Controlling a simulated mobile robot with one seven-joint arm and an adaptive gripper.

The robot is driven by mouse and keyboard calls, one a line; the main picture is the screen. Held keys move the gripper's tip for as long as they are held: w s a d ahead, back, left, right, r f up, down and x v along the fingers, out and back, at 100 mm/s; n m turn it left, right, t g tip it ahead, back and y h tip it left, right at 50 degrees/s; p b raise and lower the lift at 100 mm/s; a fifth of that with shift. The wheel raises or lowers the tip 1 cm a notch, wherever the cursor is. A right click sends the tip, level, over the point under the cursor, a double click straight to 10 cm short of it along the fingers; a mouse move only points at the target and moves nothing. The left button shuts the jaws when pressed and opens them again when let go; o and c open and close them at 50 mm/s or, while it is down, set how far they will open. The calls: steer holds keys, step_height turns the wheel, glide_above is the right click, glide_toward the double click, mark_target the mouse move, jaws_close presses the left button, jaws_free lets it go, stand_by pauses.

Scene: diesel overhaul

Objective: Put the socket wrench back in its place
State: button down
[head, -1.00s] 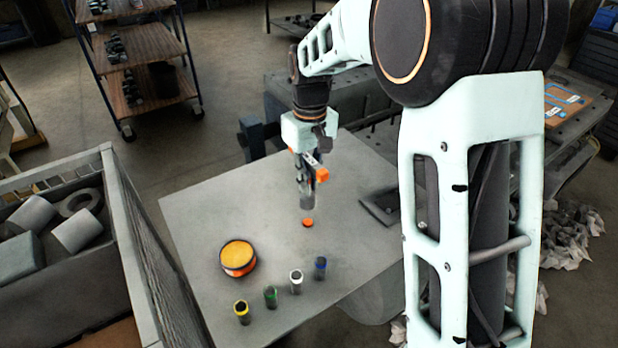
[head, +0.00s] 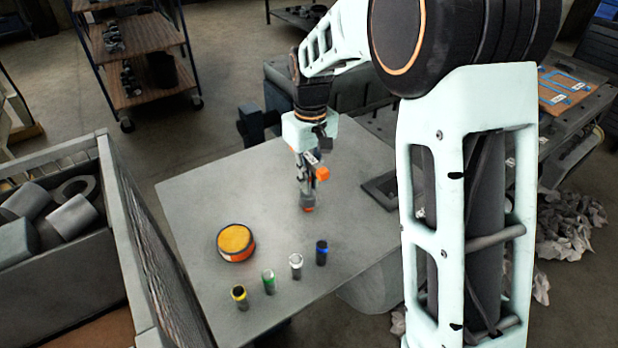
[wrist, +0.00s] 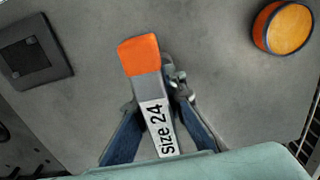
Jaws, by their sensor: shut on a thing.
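My gripper (head: 304,178) is shut on the socket wrench and is over the grey table (head: 195,200). The socket wrench (wrist: 155,112) has a "size 24" label and an orange end that also shows in the head view (head: 322,174). In the wrist view it sits between the fingers, its orange end pointing away. A grey end hangs below the fingers in the head view. A small orange spot (head: 308,209) on the table shows just under it; I cannot tell whether they touch.
An orange and black round container (head: 237,243) and several colour-banded cylinders (head: 296,266) stand on the table's near part. A dark square holder (wrist: 36,50) lies at the right. A walled bin (head: 112,200) is on the left. A brown board with blue outlines (head: 566,88) lies at far right.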

mark_target(309, 156)
steer(key=shift+f, duration=0.15)
steer(key=shift+f+b, duration=0.8)
steer(key=shift+f, duration=0.2)
steer(key=c, duration=1.9)
jaws_free()
steer(key=shift+c, duration=0.2)
steer(key=shift+o, duration=0.7)
steer(key=o, duration=0.4)
steer(key=shift+o, duration=0.2)
steer(key=shift+r+p, duration=3.3)
steer(key=shift+r, duration=1.2)
